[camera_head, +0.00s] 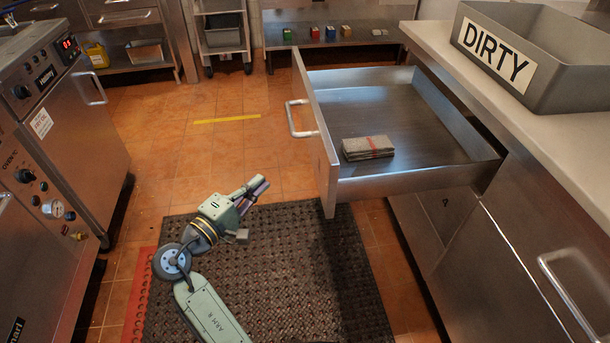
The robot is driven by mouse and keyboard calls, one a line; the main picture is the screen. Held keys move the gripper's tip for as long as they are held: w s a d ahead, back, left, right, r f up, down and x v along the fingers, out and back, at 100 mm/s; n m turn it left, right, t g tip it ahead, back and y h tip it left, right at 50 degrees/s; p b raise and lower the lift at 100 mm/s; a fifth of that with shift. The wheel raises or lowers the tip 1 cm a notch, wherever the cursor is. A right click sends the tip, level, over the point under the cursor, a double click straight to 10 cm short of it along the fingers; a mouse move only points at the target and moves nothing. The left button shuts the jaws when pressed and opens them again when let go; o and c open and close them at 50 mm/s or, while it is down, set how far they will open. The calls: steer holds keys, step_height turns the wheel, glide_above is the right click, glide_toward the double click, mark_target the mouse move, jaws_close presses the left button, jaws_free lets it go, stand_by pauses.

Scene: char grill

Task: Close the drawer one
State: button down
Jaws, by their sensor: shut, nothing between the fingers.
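A metal drawer (427,181) is pulled far out of the counter on the right. Its front panel (318,125) faces left and carries a light bar handle (296,118). My gripper (262,184) is left of and in front of the drawer front in the picture, over the dark mat. It is shut and empty, pointing up and right, apart from the panel and handle.
A grey bin marked DIRTY (563,91) stands on the counter (440,40) above the drawer. A steel appliance (70,120) stands at the left. A perforated mat (300,290) covers the floor. Open tiled floor (190,155) lies left of the drawer.

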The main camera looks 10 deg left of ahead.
steer(key=p, duration=0.3)
glide_toward(314, 149)
steer(key=w+a, duration=0.2)
steer(key=d, duration=0.1)
steer(key=w+d, duration=0.1)
steer(key=w+d+p, duration=0.1)
steer(key=d, duration=0.1)
steer(key=shift+r, duration=0.2)
steer(key=shift+d, duration=0.1)
